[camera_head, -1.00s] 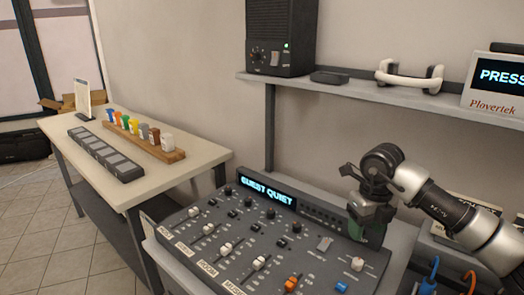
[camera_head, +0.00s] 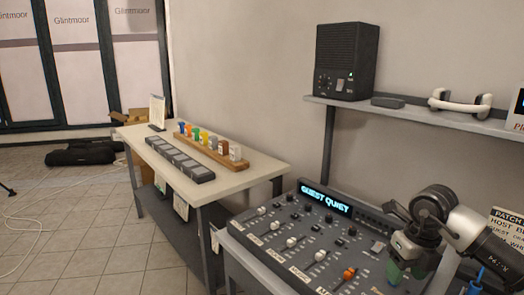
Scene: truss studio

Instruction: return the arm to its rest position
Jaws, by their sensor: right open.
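My right arm comes in from the right edge, bent at a dark round joint. My right gripper (camera_head: 398,270) points down over the right part of a grey mixing console (camera_head: 268,243), with a greenish part at its lower end. It is open, and I see nothing held in it. The gripper hides some of the console's right side; I cannot tell whether it touches the panel. The console's display (camera_head: 325,198) reads "GUEST QUIET". My left gripper is not in view.
A shelf (camera_head: 400,112) above the console bears a black speaker (camera_head: 346,60) and a white handle-like object (camera_head: 460,103). At left, a side table (camera_head: 245,180) holds a wooden rack (camera_head: 214,152) of coloured items. The floor (camera_head: 90,225) at left is mostly clear.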

